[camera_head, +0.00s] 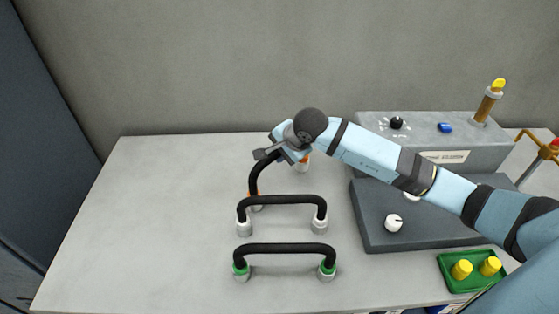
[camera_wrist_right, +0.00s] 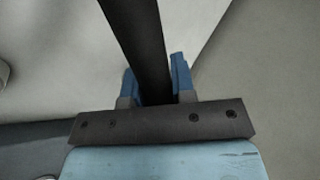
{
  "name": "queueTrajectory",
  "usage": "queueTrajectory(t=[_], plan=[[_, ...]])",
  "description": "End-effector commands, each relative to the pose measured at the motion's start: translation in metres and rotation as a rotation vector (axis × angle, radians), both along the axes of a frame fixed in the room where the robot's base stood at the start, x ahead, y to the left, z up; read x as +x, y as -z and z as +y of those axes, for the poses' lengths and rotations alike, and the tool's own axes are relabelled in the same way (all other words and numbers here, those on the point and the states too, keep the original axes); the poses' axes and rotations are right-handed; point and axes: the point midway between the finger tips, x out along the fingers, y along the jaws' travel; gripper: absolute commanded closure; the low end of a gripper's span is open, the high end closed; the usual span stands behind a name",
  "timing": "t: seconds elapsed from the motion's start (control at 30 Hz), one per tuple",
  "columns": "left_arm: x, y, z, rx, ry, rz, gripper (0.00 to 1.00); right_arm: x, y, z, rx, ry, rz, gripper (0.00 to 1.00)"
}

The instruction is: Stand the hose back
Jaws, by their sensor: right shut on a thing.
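A black hose (camera_head: 262,174) at the back of the hose group rises from its left end, where an orange collar (camera_head: 251,194) shows, and curves up to my right gripper (camera_head: 270,154). My right gripper is shut on this hose. In the right wrist view the hose (camera_wrist_right: 142,45) runs between the blue fingertips (camera_wrist_right: 156,85). A white fitting (camera_head: 302,166) with some orange shows just right of the gripper; the gripper hides the hose's far end, so I cannot tell whether it is seated there. My left gripper is not in view.
Two more black hoses stand in front: a middle one (camera_head: 282,199) and a front one (camera_head: 287,248) with green collars. A grey console (camera_head: 367,232) with knobs stands at right. A green tray (camera_head: 447,263) holds yellow parts. The table's left side (camera_head: 150,210) is clear.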

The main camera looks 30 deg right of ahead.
Motion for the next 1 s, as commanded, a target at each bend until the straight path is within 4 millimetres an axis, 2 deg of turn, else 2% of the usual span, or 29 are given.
queueTrajectory(t=[0.2, 0.57, 0.6, 0.7, 1.0], plan=[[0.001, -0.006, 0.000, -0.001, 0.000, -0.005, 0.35, -0.001, 0.031, 0.000, 0.001, 0.001, 0.003, 1.00], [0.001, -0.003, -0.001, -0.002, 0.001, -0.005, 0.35, 0.000, 0.038, 0.000, 0.000, -0.001, -0.001, 1.00], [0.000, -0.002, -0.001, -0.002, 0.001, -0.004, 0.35, 0.000, 0.039, 0.000, -0.001, -0.001, 0.002, 0.74], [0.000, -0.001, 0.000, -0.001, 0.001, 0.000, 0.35, -0.001, 0.038, 0.000, -0.001, 0.000, 0.002, 0.51], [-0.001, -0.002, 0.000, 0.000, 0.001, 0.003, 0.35, -0.001, 0.036, 0.000, -0.001, 0.000, 0.002, 0.51]])
